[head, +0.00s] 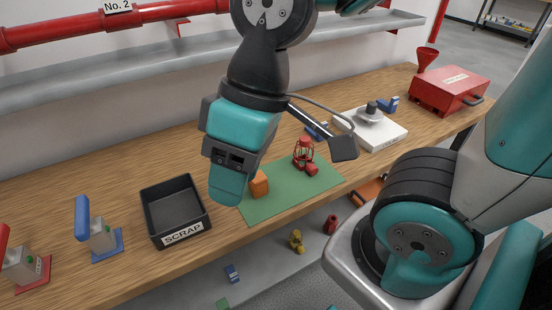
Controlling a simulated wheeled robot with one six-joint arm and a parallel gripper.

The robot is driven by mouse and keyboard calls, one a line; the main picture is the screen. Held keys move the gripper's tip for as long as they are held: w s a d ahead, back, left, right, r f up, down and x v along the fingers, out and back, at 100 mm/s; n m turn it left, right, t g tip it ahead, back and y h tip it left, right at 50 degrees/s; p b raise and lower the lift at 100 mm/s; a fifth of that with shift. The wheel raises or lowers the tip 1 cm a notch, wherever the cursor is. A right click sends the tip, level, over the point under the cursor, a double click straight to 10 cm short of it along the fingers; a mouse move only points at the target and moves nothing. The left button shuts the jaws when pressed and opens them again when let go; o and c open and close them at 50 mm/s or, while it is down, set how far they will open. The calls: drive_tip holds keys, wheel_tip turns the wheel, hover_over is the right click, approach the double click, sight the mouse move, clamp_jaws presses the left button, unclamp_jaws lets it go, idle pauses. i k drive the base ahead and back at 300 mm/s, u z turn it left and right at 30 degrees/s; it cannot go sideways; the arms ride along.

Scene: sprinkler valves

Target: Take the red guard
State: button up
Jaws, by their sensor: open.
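A small red cage-like guard (303,151) stands on the green mat (290,203) in the middle of the workbench. A short red piece (311,169) lies close against its front; I cannot tell whether the two are joined. My gripper (228,190) is open and hangs above the bench, to the left of the guard and apart from it. Its near finger hides the far one. An orange block (260,184) on the mat shows just right of the fingertip, partly hidden by it.
A black SCRAP tray (172,190) is left of my gripper. Blue (107,245) and red (34,275) based fixtures stand farther left. A white base with a grey fitting (385,137) and a red box (455,92) are at right. Several small parts lie below the bench.

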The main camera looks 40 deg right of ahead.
sight(305, 141)
drive_tip(key=u, duration=0.3)
drive_tip(key=i, duration=0.2)
drive_tip(key=z, duration=1.25)
